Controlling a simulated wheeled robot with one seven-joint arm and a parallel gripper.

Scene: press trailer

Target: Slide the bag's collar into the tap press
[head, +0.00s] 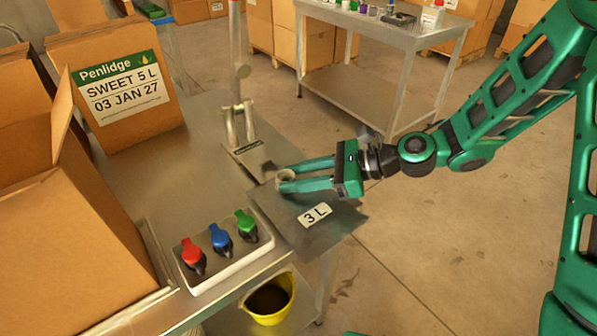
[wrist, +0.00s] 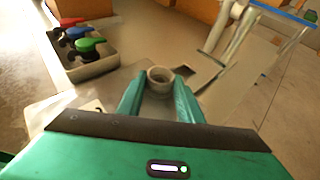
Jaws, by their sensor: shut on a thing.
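The grey bag (head: 330,234) with a "3 L" label lies at the table's right edge, partly over it. Its pale round collar (head: 284,176) stands up at the bag's far part. My gripper (head: 280,180) reaches in from the right and is shut on the collar. In the wrist view the collar (wrist: 160,76) sits between the tips of my two green fingers (wrist: 159,92). The tap press (head: 240,128), with metal posts, an upright lever and a flat plate, stands just beyond and left of the collar. The collar is apart from the press posts. The press also shows in the wrist view (wrist: 226,38).
A white tray (head: 229,267) with a red, a blue and a green tap stands left of the bag. Cardboard boxes (head: 120,85) fill the table's left side. A yellow bucket (head: 270,300) is below the front edge. The table between boxes and press is clear.

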